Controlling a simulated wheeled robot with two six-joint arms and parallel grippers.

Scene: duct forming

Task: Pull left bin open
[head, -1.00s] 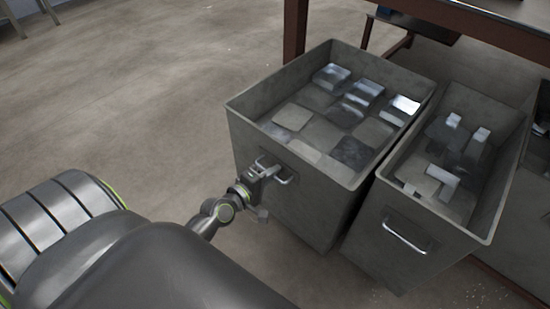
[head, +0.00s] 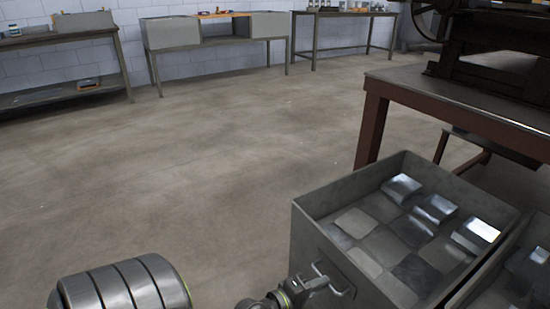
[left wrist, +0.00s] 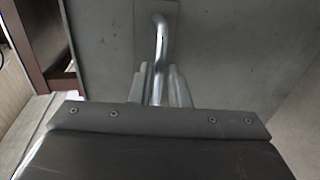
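The left bin (head: 318,238) is a grey metal box with an open top, at the lower right of the head view. Flat metal pieces lie inside it. Its front wall carries a bent metal handle (head: 343,291). My left gripper (head: 318,284) is at this handle. In the left wrist view the handle (left wrist: 161,42) runs between the two fingers of my left gripper (left wrist: 160,80), which sit close on both sides of it. The grey front wall (left wrist: 235,50) of the bin fills much of that view. My right gripper is not in view.
A second bin (head: 487,288) stands close to the right of the left bin, partly cut off. A table with red-brown legs (head: 371,130) stands behind the bins. The floor (head: 190,180) to the left is clear. Workbenches (head: 215,40) line the far wall.

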